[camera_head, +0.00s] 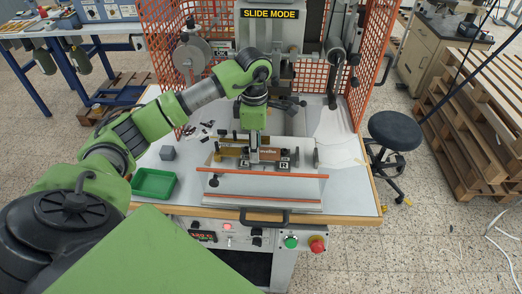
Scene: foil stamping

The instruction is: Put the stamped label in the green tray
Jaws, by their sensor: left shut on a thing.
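The green tray (154,184) sits on the left front of the machine's worktable and looks empty. My left arm reaches in from the left over the tray. My left gripper (254,157) points down at the stamping fixture (227,163) in the middle of the table. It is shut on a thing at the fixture. The held thing is too small and too hidden to make out, and I cannot tell whether it is the stamped label. My right gripper does not show.
The foil stamping machine (270,14) with an orange mesh guard (160,40) stands behind the fixture. A black stool (393,130) and pallets (470,130) stand at the right.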

